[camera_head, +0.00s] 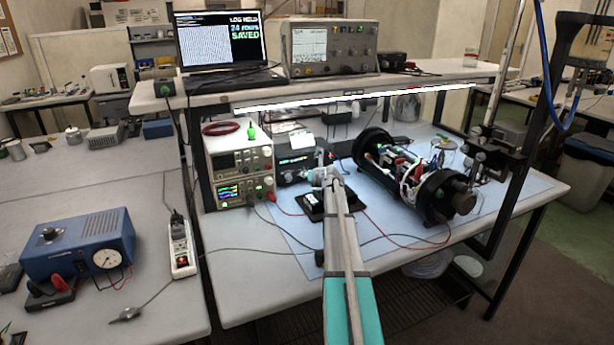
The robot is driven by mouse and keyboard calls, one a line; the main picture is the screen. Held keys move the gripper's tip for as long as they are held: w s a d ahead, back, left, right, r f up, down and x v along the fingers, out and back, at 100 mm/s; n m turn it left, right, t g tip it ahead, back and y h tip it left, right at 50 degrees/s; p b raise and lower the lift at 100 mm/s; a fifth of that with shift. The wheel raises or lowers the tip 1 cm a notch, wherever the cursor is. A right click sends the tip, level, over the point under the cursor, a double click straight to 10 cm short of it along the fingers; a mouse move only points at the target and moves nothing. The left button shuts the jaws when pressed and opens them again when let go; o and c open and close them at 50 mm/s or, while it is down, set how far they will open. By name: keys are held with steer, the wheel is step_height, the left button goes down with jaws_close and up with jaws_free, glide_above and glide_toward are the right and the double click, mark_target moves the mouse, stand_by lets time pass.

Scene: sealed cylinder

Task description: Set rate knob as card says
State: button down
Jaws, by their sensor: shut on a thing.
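My gripper (318,177) is at the far end of my arm, in front of a dark instrument box (294,160) on the bench. It is shut at the right part of the box's front, on what seems to be the rate knob. The knob is hidden behind the gripper, so its setting cannot be read. A white card-like piece (301,139) stands on top of the box. Its writing is too small to read. A black pad with a white label (311,198) lies just below my gripper.
Stacked power supplies (241,178) stand left of the box. An opened cylinder with exposed electronics (410,175) lies to the right. Red and black cables cross the blue mat (400,252). A shelf (420,80) overhead carries a laptop (221,42) reading "LOG HELD" and an oscilloscope (333,50).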

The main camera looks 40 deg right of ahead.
steer(key=shift+m+y, duration=0.4)
steer(key=shift+m, duration=0.1)
steer(key=shift+c, duration=2.2)
jaws_free()
